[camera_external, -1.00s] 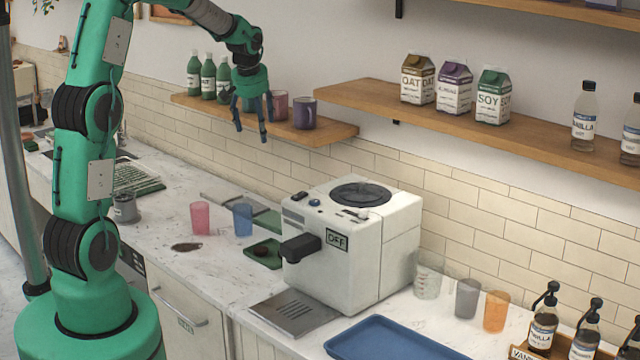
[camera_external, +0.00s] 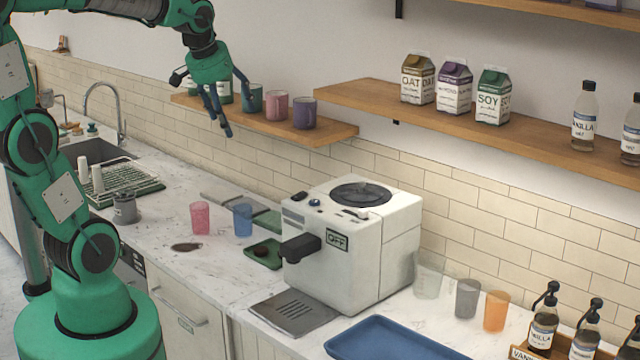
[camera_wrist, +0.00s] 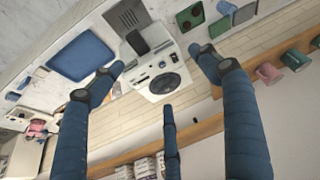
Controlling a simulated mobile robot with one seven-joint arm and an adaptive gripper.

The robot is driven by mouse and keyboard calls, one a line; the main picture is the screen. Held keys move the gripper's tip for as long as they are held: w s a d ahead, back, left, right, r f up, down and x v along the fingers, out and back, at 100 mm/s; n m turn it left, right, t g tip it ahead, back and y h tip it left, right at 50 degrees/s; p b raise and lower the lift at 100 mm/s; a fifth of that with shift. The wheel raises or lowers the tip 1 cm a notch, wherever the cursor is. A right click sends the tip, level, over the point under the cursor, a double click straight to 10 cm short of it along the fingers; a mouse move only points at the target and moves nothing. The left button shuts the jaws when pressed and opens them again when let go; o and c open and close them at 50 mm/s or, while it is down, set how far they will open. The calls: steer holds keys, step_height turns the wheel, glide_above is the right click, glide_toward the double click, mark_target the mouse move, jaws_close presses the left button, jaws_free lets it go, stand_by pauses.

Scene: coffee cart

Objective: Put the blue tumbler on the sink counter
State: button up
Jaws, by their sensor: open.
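The blue tumbler (camera_external: 243,220) stands upright on the marble counter, just right of a pink tumbler (camera_external: 200,218) and left of the coffee machine. A blue shape at the top edge of the wrist view (camera_wrist: 227,8) looks like it. The sink counter (camera_external: 160,172) is at the left, with the sink (camera_external: 98,151) and faucet at its far end. My gripper (camera_external: 214,108) is open and empty, high above the counter in front of the mug shelf, apart from the tumbler. Its spread fingers also show in the wrist view (camera_wrist: 160,70).
The white coffee machine (camera_external: 350,250) and blue tray (camera_external: 392,340) are at the right. The low shelf (camera_external: 335,133) with mugs sits behind my gripper. A drying rack (camera_external: 130,182) and grey pitcher (camera_external: 124,208) stand near the sink. A dark spill (camera_external: 186,247) lies before the pink tumbler.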

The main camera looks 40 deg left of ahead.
steer(key=s+d+m, duration=0.1)
steer(key=s+d, duration=0.1)
steer(key=s, duration=0.3)
steer(key=s+d+f+m, duration=0.1)
steer(key=s+d, duration=0.1)
steer(key=s, duration=0.3)
steer(key=s+d+f+h, duration=0.1)
steer(key=s+d, duration=0.1)
steer(key=s, duration=0.3)
steer(key=shift+s+d+f+m+t, duration=0.15)
steer(key=shift+s+d+m+t, duration=0.15)
steer(key=shift+m+t, duration=0.1)
steer(key=shift+f, duration=0.1)
step_height(320, 180, down, 16)
steer(key=b, duration=1.6)
